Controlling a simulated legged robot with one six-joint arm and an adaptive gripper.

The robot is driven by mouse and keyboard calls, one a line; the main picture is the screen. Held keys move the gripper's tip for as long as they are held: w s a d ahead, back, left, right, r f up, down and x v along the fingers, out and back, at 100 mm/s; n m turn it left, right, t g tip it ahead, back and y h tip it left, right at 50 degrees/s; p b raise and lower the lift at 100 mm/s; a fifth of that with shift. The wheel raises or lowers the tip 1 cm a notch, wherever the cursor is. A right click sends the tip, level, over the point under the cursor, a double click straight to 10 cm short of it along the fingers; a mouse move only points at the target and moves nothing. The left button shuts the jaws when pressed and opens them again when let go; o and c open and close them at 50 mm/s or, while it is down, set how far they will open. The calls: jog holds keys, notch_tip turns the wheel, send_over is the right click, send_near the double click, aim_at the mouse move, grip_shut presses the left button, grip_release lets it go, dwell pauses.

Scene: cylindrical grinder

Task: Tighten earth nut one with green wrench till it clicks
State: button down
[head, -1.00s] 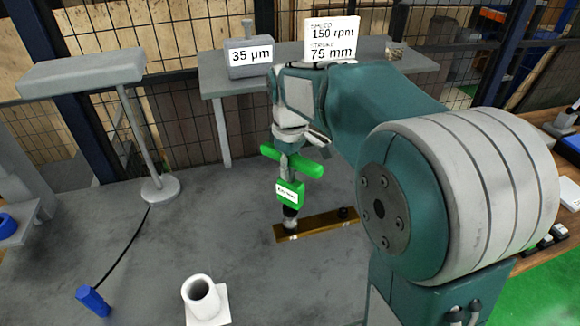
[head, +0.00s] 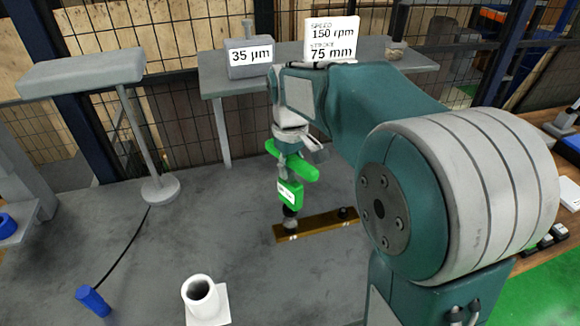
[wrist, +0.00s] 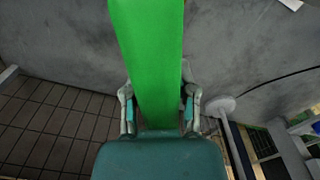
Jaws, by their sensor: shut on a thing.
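The green wrench (head: 290,192) stands upright, with a T-shaped green handle at its top and a small white label on its body. My gripper (head: 288,150) is shut on the green handle; in the wrist view the green handle (wrist: 152,60) lies between both fingers. The wrench's dark lower end (head: 289,216) is over the left end of a brass bar (head: 318,224) and appears to be on the nut there, which it hides. A second dark nut (head: 345,213) shows at the bar's right end. I cannot read the wrench label.
A white cup-like holder (head: 201,296) stands in front on the grey surface. A blue cylinder (head: 93,300) with a black cable lies at the left. A lamp-like stand (head: 160,188) is behind it. A grey shelf (head: 385,68) with signs is at the back.

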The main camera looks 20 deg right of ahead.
jog(key=shift+f, duration=0.15)
jog(key=shift+w+r, duration=0.1)
jog(key=shift+r, duration=2.55)
